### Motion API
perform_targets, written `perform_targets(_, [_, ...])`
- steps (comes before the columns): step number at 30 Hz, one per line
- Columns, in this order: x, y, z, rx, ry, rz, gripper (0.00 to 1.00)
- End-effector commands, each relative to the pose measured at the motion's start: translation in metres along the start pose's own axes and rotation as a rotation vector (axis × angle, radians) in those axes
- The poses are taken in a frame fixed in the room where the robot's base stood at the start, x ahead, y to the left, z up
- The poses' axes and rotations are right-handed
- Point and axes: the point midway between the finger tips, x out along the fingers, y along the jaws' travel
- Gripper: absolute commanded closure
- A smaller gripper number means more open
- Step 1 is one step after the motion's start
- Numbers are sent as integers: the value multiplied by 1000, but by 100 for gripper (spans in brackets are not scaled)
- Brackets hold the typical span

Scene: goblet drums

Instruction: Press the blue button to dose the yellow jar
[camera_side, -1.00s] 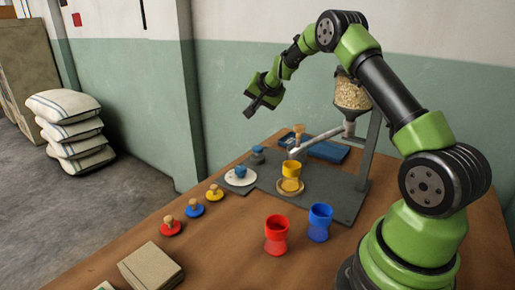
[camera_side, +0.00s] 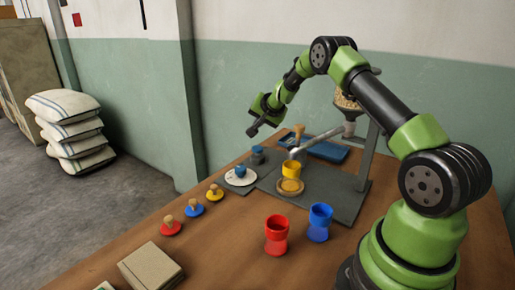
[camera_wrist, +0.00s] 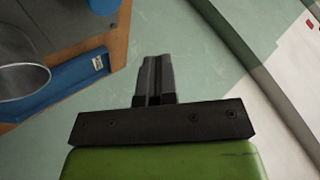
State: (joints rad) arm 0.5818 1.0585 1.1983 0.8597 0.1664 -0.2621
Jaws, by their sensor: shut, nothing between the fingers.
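The yellow jar (camera_side: 291,170) stands upright on a round wooden pad on the grey base plate, below the end of the metal chute. A small blue knob (camera_side: 240,172), which looks like the blue button, sits on a white disc left of the jar. My gripper (camera_side: 252,131) is in the air above and behind the blue knob and does not touch it. Its fingers are together and empty in the wrist view (camera_wrist: 154,78). I cannot see the inside of the jar.
A grain hopper (camera_side: 347,96) on a grey stand rises behind the jar. A red goblet (camera_side: 277,235) and a blue goblet (camera_side: 319,222) stand in front. Knobbed lids (camera_side: 194,208) line the left. A blue tray (camera_side: 328,151) lies behind.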

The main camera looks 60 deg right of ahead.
Motion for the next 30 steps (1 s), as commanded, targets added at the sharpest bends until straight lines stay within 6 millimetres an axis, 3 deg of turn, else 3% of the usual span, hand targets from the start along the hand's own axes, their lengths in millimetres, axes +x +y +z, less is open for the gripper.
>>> perform_targets(15, [30,22,22,2,-2,1,100])
perform_targets(30, [36,26,26,-1,0,1,100])
